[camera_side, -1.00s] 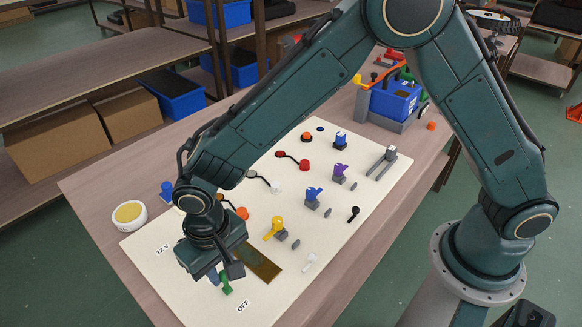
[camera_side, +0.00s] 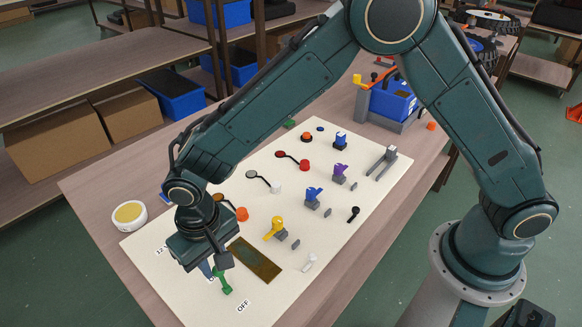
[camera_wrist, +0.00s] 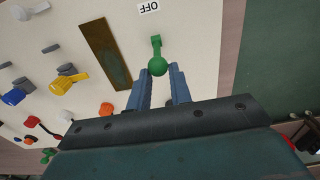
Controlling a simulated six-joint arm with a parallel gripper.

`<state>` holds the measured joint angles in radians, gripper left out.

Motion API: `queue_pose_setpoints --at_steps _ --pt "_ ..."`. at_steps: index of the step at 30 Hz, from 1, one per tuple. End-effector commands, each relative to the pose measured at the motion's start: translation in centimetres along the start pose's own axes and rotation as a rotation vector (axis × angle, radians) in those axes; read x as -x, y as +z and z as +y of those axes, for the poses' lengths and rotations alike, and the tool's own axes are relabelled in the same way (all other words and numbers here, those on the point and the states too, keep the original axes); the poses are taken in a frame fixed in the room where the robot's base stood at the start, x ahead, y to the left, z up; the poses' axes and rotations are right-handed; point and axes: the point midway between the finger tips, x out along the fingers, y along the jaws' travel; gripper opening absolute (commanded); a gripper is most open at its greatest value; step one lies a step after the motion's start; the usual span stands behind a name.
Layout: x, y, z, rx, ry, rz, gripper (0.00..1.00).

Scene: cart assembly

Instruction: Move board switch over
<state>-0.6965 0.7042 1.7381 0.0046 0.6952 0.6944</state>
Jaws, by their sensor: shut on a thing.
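The green switch (camera_side: 224,283) stands on the cream board (camera_side: 320,140) near its front corner, beside the OFF label (camera_side: 243,306). My gripper (camera_side: 214,268) is at the switch, with its fingers around the upper end of the green lever. In the wrist view, the green switch (camera_wrist: 157,50) has its round knob (camera_wrist: 157,66) between the tips of my blue-grey gripper fingers (camera_wrist: 160,72). My gripper is shut on that knob. The far label by the board's left edge is partly hidden by my gripper.
A brass-coloured plate (camera_side: 255,262) lies close right of my gripper. A yellow lever (camera_side: 274,229), an orange knob (camera_side: 242,214) and several other switches cover the board further back. A round white container (camera_side: 129,215) stands on the table at left.

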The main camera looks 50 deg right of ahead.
Motion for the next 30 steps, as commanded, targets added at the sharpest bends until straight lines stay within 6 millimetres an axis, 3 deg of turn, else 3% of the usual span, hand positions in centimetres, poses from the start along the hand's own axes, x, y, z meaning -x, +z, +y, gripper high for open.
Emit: queue_pose_setpoints --at_steps 18,21,30 --pt "-0.2 -0.8 0.1 -0.002 0.001 0.0 0.06" --pt "-0.3 -1.1 0.1 -0.001 0.001 0.0 0.0" --pt "-0.6 -1.7 0.0 0.0 0.0 0.0 0.0"
